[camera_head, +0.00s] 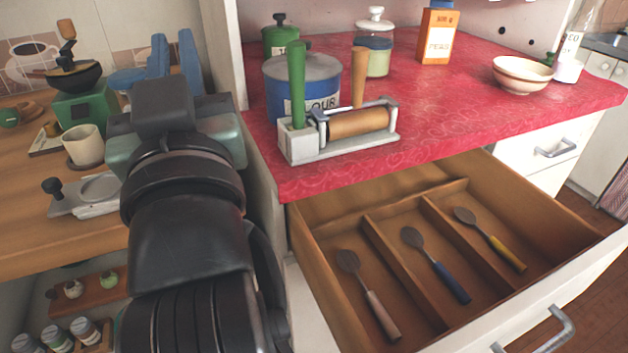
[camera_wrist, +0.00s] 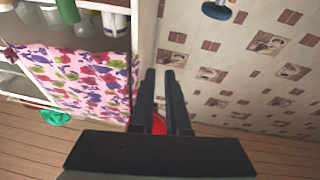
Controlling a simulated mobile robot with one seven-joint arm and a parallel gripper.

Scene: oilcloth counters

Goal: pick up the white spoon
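An open wooden drawer (camera_head: 320,219) in the head view holds three spoons, one in each compartment. The spoon in the left compartment has a pale, pinkish-white handle (camera_head: 382,314) and a dark bowl; it is the closest match to a white spoon. The middle one is a blue-handled spoon (camera_head: 452,283), and the right one is a yellow-handled spoon (camera_head: 505,253). My gripper (camera_wrist: 160,78) shows in the wrist view with its two fingers apart and nothing held between them. No spoon shows in that view.
The red counter (camera_head: 440,125) above the drawer bears a rolling-pin rack (camera_head: 345,140), a flour canister (camera_head: 275,85), a glass jar (camera_head: 375,50) and a bowl (camera_head: 522,75). A wooden counter (camera_head: 40,245) with a coffee grinder (camera_head: 85,115) and cup (camera_head: 84,145) lies left.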

